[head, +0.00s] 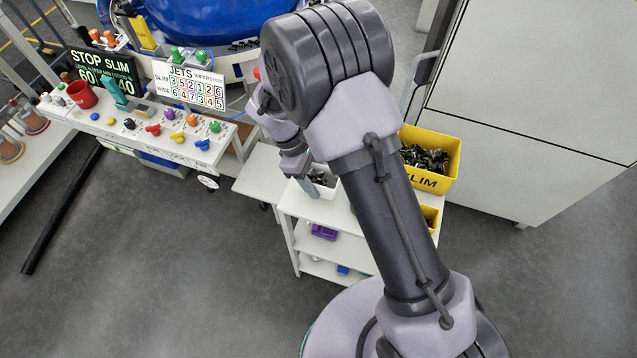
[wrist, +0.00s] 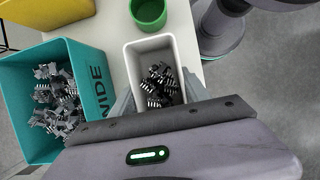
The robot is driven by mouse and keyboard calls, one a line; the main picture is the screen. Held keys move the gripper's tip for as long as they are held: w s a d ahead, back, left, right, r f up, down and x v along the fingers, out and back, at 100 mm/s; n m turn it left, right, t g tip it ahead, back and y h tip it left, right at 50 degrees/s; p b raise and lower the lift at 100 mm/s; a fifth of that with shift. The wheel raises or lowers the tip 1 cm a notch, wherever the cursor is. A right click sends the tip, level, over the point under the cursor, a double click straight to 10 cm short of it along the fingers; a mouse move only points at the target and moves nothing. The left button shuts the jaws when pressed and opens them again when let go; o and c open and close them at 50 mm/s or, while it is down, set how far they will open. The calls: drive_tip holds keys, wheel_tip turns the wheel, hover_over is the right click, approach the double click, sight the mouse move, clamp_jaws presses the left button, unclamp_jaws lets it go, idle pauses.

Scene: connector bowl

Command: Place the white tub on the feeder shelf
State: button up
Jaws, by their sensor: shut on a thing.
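The white tub (wrist: 134,62) holds black connectors and sits between my gripper's two fingers in the wrist view. My gripper (wrist: 160,98) is shut on the tub, with a finger against each side. The tub (head: 326,191) also shows in the head view at the cart's top, partly hidden by my arm and gripper (head: 312,186). I cannot tell whether it rests on the cart top or is just above it. A pale flat shelf (head: 257,174) sticks out left of the cart, below the machine; it looks bare and may be the feeder shelf.
On the white cart (head: 300,226), a teal WIDE bin (wrist: 105,65) of connectors stands left of the tub in the wrist view. A green cup (wrist: 148,12) stands just beyond it. A yellow SLIM bin (head: 445,160) is at the cart's right. A control panel (head: 150,125) lies left.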

sight(316, 181)
drive_tip(key=f+b, duration=0.1)
drive_tip(key=f, duration=0.1)
drive_tip(key=w+f+b, duration=0.1)
drive_tip(key=shift+w+d+f, duration=0.1)
drive_tip(key=shift+f, duration=0.3)
drive_tip(key=shift+r, duration=0.15)
drive_tip(key=o, duration=1.4)
